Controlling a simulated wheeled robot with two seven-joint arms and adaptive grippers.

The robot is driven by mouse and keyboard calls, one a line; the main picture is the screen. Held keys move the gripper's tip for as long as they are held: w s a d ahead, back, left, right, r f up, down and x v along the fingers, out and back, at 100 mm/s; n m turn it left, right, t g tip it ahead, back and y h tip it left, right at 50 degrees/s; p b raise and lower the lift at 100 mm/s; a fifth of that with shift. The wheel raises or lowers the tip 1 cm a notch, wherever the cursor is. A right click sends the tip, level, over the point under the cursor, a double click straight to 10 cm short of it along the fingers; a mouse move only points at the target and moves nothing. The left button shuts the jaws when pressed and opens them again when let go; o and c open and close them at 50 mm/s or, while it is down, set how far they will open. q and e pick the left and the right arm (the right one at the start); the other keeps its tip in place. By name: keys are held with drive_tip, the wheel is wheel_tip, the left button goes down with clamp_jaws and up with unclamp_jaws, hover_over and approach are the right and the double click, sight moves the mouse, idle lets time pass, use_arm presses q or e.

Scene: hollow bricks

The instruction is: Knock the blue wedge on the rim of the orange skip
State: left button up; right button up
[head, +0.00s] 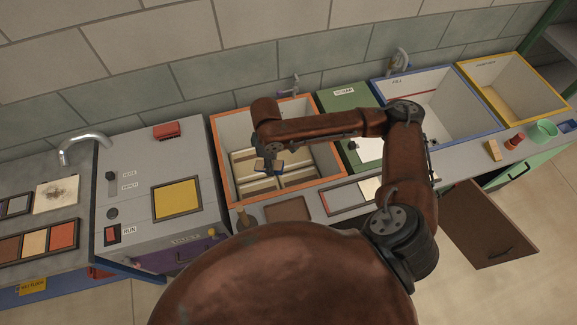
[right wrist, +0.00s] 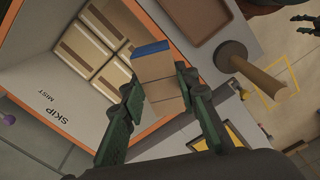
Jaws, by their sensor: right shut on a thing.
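The orange-rimmed skip (head: 221,160) stands in the counter at the middle of the head view. Its orange rim (right wrist: 172,121) runs below and beside the held piece in the right wrist view. My right gripper (head: 268,163) is over the skip, shut on a tan block with a blue end, the blue wedge (right wrist: 152,48). The wedge's blue part also shows small in the head view (head: 279,167). I cannot tell whether it touches the rim. Dark fingers at the right wrist view's upper right corner look like my left gripper (right wrist: 302,24); their opening is unclear.
Several pale tan blocks (right wrist: 88,45) lie inside the skip. A grey machine (head: 140,165) stands left. A green board (head: 345,101) and a blue-rimmed sink (head: 455,103) are right.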

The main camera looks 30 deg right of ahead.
sight(275, 163)
drive_tip(key=f+n+p, duration=0.1)
drive_tip(key=n, duration=0.2)
drive_tip(key=w+d+f+n+p, duration=0.1)
drive_tip(key=n+p, duration=0.1)
drive_tip(key=n, duration=0.1)
drive_tip(key=d+f+n+p, duration=0.1)
drive_tip(key=n+p, duration=0.1)
drive_tip(key=n, duration=0.1)
drive_tip(key=shift+w+n, duration=0.2)
drive_tip(key=shift+n, duration=0.2)
use_arm(q)
wheel_tip(275, 163, up, 13)
drive_tip(key=w+p, duration=0.2)
drive_tip(key=p, duration=0.5)
drive_tip(key=shift+w+d+f+b, duration=0.1)
drive_tip(key=shift+w+f+b, duration=0.05)
drive_tip(key=shift+f+b, duration=1.1)
drive_tip(key=shift+w+d+f+b, duration=0.1)
drive_tip(key=shift+f+b, duration=1.05)
drive_tip(key=shift+b, duration=0.05)
use_arm(e)
drive_tip(key=s+d+f+n, duration=0.2)
drive_tip(key=d+f+n, duration=0.2)
drive_tip(key=f+n, duration=0.6)
drive_tip(key=shift+s+f+n, duration=0.2)
drive_tip(key=shift+f+n, duration=0.2)
drive_tip(key=shift+n, duration=1.3)
